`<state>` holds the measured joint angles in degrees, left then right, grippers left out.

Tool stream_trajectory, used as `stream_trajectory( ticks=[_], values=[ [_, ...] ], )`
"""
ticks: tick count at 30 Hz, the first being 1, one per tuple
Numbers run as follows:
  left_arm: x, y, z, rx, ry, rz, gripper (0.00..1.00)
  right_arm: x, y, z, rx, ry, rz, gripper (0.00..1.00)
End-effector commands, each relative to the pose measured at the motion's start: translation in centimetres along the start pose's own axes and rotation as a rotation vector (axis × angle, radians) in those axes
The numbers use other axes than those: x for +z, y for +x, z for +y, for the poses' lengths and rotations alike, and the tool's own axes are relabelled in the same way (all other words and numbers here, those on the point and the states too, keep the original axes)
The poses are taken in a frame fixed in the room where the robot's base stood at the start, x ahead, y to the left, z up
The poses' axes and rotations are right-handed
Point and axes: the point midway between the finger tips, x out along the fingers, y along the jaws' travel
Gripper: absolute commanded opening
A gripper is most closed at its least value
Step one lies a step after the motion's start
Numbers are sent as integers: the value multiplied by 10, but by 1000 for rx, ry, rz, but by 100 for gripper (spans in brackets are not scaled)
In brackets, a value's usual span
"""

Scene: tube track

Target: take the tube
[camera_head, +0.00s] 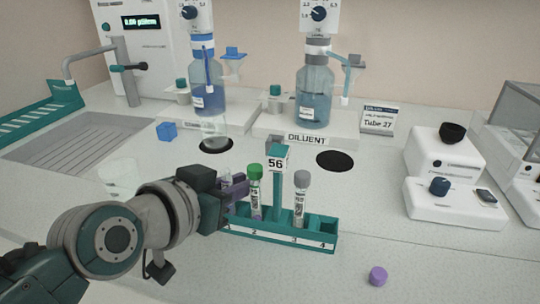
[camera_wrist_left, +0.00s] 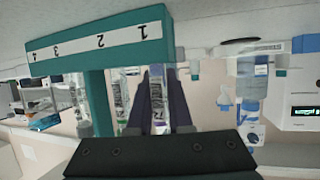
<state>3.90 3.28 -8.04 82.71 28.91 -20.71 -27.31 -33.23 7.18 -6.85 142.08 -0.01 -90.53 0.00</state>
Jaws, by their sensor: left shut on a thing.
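A teal rack (camera_head: 285,239) with numbered slots and a "56" sign (camera_head: 276,164) stands on the bench. A green-capped tube (camera_head: 256,192) stands in slot 2 and a grey-capped tube (camera_head: 301,199) in slot 3. My left gripper (camera_head: 236,187) is at the rack's left end, beside the green-capped tube. The left wrist view, upside down, shows its dark fingers (camera_wrist_left: 160,104) shut around a clear labelled tube (camera_wrist_left: 159,100) by the end marked 1. This tube is mostly hidden by the gripper in the head view. I cannot tell whether its base is still seated. My right gripper is out of view.
A purple cap (camera_head: 377,276) lies on the bench in front. Two dispenser bottles (camera_head: 207,86) (camera_head: 315,92) stand behind, the right one over a "DILUENT" label. The right front is mostly free.

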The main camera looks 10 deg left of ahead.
Motion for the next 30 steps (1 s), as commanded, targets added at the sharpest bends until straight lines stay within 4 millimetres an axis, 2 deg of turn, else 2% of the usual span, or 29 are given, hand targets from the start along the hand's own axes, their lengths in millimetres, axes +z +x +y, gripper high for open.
stream_trajectory(
  ticks=[8, 14, 22, 30],
  values=[
    [-2, -1, 0, 0, 0, 0, 0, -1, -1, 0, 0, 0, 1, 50],
    [-19, -8, 0, 1, -1, 2, 0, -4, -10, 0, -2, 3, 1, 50],
    [-70, -28, 0, 0, 1, 5, 0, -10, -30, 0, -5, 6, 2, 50],
    [-141, -58, 0, -1, 2, 6, 0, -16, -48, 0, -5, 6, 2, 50]
  ],
)
